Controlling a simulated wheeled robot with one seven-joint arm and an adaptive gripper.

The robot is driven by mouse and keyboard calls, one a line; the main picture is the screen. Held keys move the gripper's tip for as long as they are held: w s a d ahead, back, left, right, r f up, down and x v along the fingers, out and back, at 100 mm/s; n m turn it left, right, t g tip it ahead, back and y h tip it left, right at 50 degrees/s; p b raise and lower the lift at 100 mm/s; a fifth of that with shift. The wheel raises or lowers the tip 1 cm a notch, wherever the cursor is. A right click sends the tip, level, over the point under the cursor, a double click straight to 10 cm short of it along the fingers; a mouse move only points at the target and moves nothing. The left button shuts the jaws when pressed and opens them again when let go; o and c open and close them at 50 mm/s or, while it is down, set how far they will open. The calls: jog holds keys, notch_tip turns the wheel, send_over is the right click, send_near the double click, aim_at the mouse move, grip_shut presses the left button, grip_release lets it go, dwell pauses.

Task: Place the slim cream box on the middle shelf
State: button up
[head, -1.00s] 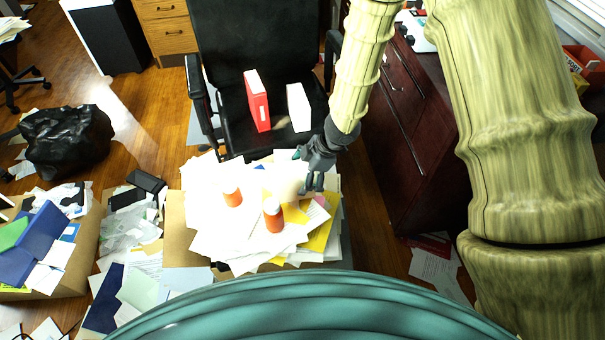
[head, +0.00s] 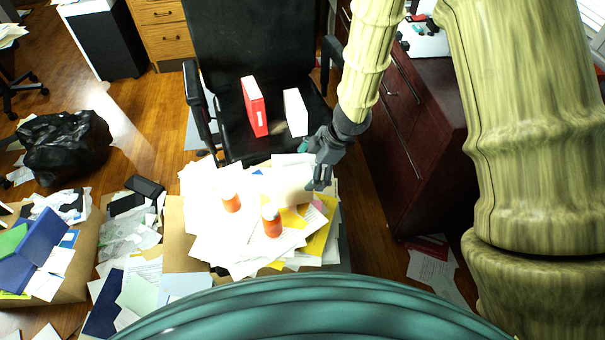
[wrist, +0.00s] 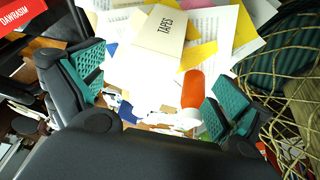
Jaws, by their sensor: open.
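A cream box (head: 291,192) lies on the heap of papers in the head view, beside the orange bottles. In the wrist view it is the box marked TAPES (wrist: 163,36), at the top centre. My gripper (head: 311,165) is just above and to the right of this box in the head view. In the wrist view its two teal-padded fingers stand wide apart with nothing between them (wrist: 160,88). The box is beyond the fingertips, apart from them. I cannot make out a middle shelf in either view.
A red box (head: 254,106) and a white box (head: 296,112) stand upright on the black chair (head: 232,130). A dark wood cabinet (head: 420,150) is at the right.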

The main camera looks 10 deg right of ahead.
jog(key=shift+p+v, duration=0.4)
jog(key=shift+v, duration=2.55)
